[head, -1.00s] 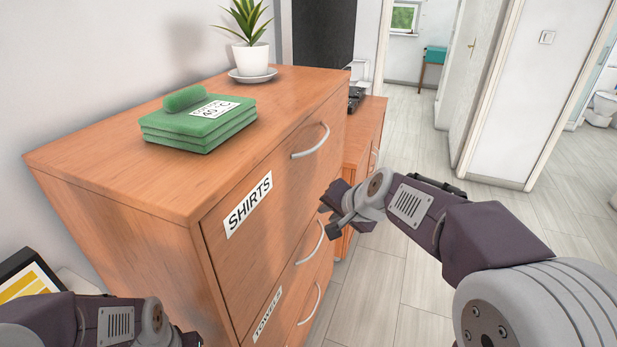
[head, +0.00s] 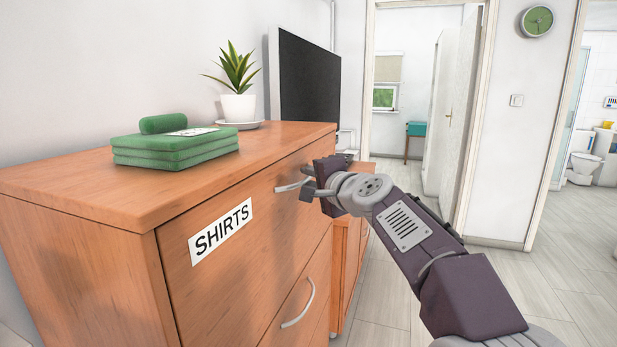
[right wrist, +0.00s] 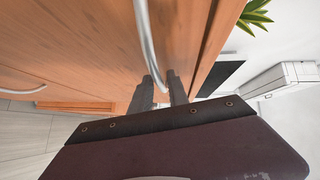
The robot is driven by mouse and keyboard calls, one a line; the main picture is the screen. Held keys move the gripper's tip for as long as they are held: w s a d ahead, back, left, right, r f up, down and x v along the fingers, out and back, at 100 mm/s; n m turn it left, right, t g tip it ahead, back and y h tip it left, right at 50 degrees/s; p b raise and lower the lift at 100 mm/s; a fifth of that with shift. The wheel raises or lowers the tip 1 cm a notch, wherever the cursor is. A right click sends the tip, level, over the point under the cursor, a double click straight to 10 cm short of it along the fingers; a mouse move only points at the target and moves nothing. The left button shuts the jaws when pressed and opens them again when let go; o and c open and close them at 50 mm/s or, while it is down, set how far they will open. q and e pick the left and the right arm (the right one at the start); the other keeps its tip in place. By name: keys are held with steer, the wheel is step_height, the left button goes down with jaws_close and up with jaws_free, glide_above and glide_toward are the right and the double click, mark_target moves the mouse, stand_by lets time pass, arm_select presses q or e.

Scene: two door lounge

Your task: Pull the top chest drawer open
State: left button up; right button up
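The chest (head: 90,190) is orange-brown wood. Its top drawer (head: 215,275) carries a "SHIRTS" label and sits flush in the chest. The top drawer's curved silver handle (head: 288,186) shows at the far part of its front, partly hidden by my right gripper (head: 306,182). In the right wrist view the handle (right wrist: 146,40) runs down to between the two dark fingers of my right gripper (right wrist: 162,88). The fingers are apart, with a gap around the bar; I see no firm grip. My left gripper is out of view.
A green folded stack (head: 175,152) and a potted plant (head: 238,105) stand on the chest. A lower drawer handle (head: 300,305) is below. A dark screen (head: 308,80) stands behind. Pale floor (head: 375,310) lies clear to the right.

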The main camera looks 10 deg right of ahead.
steer(key=shift+w+a, duration=0.1)
steer(key=shift+w, duration=0.45)
jaws_close()
steer(key=shift+f, duration=0.1)
stand_by(0.9)
